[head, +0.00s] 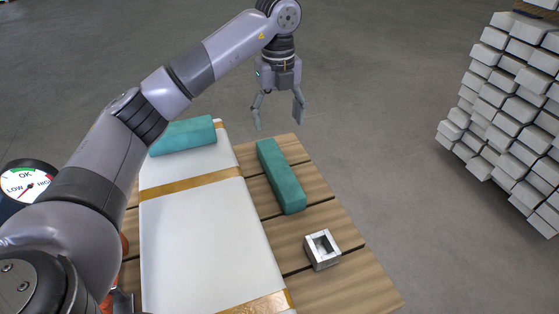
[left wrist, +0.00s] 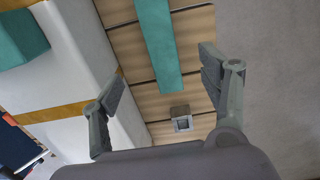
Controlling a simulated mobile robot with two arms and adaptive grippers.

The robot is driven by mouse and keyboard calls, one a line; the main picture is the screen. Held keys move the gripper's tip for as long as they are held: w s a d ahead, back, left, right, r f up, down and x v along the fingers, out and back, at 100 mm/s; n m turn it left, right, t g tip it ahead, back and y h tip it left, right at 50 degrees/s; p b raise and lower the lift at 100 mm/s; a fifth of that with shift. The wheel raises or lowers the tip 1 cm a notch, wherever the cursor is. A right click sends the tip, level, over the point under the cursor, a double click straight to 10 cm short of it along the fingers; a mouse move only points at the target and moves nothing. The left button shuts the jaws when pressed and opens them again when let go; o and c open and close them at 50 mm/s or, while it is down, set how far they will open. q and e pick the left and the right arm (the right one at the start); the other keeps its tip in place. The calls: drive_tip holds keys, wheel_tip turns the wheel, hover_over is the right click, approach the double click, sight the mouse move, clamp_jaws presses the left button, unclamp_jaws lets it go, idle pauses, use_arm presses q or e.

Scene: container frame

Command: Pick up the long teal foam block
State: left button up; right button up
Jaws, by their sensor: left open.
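A long teal foam block (head: 281,178) lies on the wooden slats, to the right of a white box. It also shows in the left wrist view (left wrist: 158,40), between my open fingers and below them. A second teal block (head: 184,136) lies on top of the white box at its far end; part of it is behind my left arm. It also shows in the left wrist view (left wrist: 20,38). My left gripper (head: 278,118) is open and empty, above and beyond the far end of the long block, pointing down. My right gripper is not in view.
The white box (head: 200,235) with tan tape bands stands on the slatted wooden pallet (head: 350,270). A small hollow grey-white block (head: 322,249) sits near the long block's near end. A stack of white blocks (head: 510,100) stands far right. Grey floor between is clear.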

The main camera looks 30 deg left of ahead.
use_arm(q)
drive_tip(key=b, duration=0.2)
approach(279, 166)
wheel_tip(279, 166, down, 5)
drive_tip(key=shift+a+f, duration=0.1)
drive_tip(key=shift+f+b, duration=0.35)
drive_tip(key=shift+f, duration=2.75)
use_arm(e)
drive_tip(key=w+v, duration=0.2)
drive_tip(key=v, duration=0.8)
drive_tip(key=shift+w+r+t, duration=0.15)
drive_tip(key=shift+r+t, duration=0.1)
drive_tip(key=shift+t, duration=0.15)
use_arm(q)
drive_tip(key=shift+c, duration=0.4)
drive_tip(key=c, duration=1)
